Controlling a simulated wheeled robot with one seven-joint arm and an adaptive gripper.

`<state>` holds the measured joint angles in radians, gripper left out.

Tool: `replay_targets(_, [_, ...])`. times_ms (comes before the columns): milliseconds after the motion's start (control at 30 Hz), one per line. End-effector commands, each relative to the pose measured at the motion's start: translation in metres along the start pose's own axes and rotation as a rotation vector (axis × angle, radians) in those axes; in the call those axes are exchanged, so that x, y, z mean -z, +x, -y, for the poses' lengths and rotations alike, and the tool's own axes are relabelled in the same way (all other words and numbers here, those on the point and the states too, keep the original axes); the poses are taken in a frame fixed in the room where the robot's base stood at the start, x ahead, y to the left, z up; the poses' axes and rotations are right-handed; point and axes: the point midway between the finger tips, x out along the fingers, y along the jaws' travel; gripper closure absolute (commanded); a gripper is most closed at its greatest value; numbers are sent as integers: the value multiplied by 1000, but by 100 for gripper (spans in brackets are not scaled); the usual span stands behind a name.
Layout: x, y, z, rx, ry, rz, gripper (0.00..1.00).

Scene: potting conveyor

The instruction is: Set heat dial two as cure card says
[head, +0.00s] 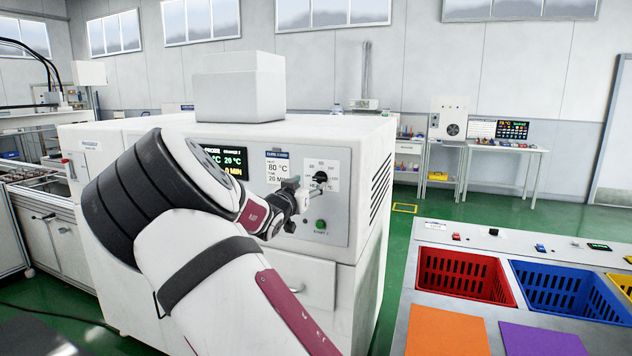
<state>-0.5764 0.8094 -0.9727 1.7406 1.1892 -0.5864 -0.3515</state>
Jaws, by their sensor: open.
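The heat dial (320,177), a small black knob on a white plate, is on the right part of the oven's front panel. Its setting is too small to read. The cure card (277,168) is left of it, with a blue header and text reading 80 °C and 20 MIN. The dark display (233,158) further left shows 20 °C and 0 MIN on its visible part; my arm hides the rest. My gripper (308,190) is open, just below and left of the dial. I cannot tell whether it touches the dial.
A green button (320,225) sits below the dial. The white oven (330,135) has a grey box (239,87) on top. At right, a bench holds a red crate (463,273) and a blue crate (570,290). Green floor lies clear between oven and bench.

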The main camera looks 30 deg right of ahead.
Motion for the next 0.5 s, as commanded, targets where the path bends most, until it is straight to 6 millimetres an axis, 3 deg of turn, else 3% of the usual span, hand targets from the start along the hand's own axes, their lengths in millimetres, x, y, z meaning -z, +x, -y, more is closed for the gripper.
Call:
replay_targets(200, [0, 41, -1, -1, 0, 0, 45])
replay_targets(500, [0, 68, 0, 0, 0, 1, 45])
